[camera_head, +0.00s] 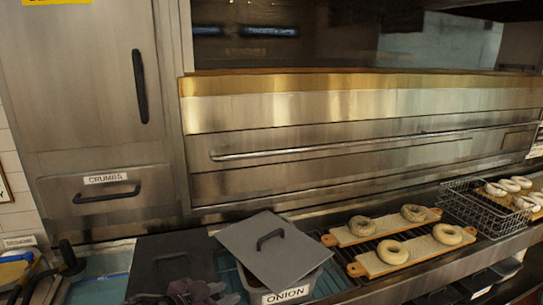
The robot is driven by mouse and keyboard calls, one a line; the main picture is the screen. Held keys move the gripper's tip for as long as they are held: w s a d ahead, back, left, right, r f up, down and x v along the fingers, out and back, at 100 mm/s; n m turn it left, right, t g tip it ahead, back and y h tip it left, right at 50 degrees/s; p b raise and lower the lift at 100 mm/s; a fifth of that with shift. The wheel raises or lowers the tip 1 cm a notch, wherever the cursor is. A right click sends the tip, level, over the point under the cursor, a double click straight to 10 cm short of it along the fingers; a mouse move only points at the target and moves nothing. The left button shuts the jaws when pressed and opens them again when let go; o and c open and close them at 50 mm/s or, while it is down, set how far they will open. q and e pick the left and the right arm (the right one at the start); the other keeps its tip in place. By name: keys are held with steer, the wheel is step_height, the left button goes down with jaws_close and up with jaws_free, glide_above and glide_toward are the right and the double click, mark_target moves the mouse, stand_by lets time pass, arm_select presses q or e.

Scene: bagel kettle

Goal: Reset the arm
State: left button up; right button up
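What looks like my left gripper (190,291) shows at the bottom edge, dark and purplish grey, cut off by the frame. It is in front of the black lid and just left of the ONION bin (288,293). I cannot make out its fingertips or whether anything is between them. My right gripper is not in view.
A grey lid (272,248) lies tilted on the ONION bin. Two wooden boards (375,268) hold bagels (392,251) on a dark rack. A steel oven (350,135) spans the back; a black lid (165,258) lies left.

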arm_select(q)
steer(key=s+a+f+n+g+y, duration=0.35)
steer(key=s+f, duration=0.25)
steer(key=s, duration=0.5)
steer(key=s+a+f+n+g+y, duration=0.4)
steer(key=s+f, duration=0.3)
steer(key=s, duration=0.5)
steer(key=s+a+f+m, duration=0.1)
steer(key=s+f, duration=0.1)
steer(key=f, duration=1.4)
steer(key=s+a+f, duration=0.1)
steer(key=f, duration=1.5)
steer(key=s+a+f+g, duration=0.2)
steer(key=s+a+f, duration=0.1)
steer(key=s+f, duration=1.3)
steer(key=s, duration=0.2)
steer(key=shift+s, duration=0.3)
steer(key=shift+m, duration=0.25)
